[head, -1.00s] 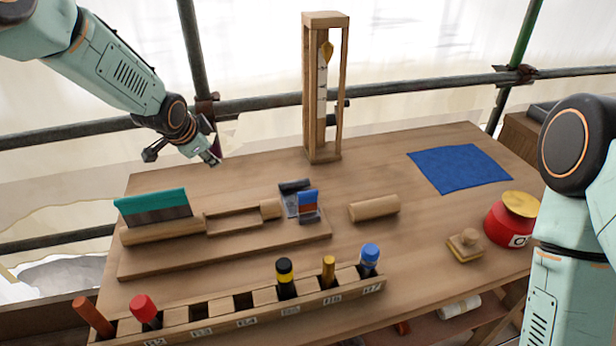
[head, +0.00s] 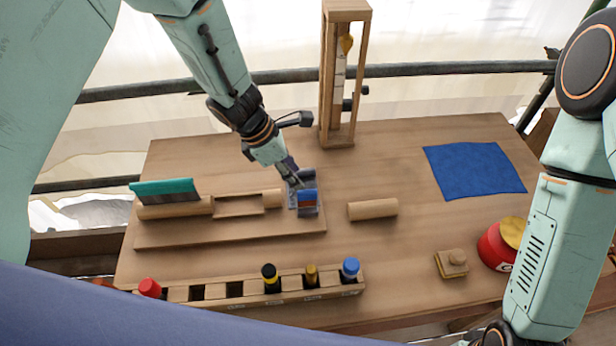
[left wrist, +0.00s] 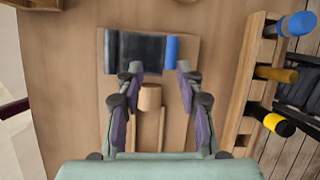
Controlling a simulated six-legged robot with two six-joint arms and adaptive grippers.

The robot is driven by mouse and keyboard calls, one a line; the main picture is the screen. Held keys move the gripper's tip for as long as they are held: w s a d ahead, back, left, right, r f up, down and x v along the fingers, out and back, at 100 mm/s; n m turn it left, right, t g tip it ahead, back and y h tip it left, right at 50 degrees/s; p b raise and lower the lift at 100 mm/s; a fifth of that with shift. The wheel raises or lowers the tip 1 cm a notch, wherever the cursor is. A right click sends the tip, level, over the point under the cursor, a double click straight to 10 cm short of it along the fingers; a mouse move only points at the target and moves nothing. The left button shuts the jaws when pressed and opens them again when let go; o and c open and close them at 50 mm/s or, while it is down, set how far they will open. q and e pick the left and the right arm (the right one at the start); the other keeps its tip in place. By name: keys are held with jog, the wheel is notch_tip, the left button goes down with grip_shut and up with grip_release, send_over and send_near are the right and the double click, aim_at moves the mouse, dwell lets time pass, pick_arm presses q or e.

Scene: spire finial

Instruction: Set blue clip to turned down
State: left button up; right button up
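The blue clip (head: 308,197) stands at the right end of a wooden holder board (head: 230,232), beside a dark grey piece. In the left wrist view the blue clip (left wrist: 172,52) is a blue strip on the right of the dark grey block. My left gripper (head: 296,182) is just over the clip, partly hiding the grey piece. In the left wrist view its fingers (left wrist: 158,72) are apart, with nothing held between them. I cannot tell whether they touch the clip. My right gripper is out of view.
A teal-edged scraper (head: 165,190) lies on the board's left. A wooden cylinder (head: 372,209) lies right of the clip. A slotted rack (head: 205,292) with several tools is in front. A wooden tower (head: 343,80) stands behind. A blue cloth (head: 474,170) lies at right.

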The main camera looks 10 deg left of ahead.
aim_at(303, 193)
pick_arm(q)
jog(key=shift+s+d+m, duration=0.2)
jog(key=shift+s+m, duration=0.3)
jog(key=shift+s, duration=0.05)
jog(key=shift+s+d+f, duration=0.15)
jog(key=shift+d, duration=0.1)
jog(key=x, duration=0.6)
jog(key=shift+a+f, duration=0.1)
jog(key=shift+a, duration=0.25)
jog(key=shift+d+f, duration=0.15)
jog(key=shift+f, duration=0.2)
jog(key=shift+s+d+f, duration=0.1)
jog(key=shift+d+f, duration=0.15)
jog(key=shift+d, duration=0.1)
jog(key=shift+a+f, duration=0.1)
jog(key=shift+a, duration=0.1)
jog(key=c, duration=0.3)
jog(key=shift+d, duration=0.15)
grip_shut()
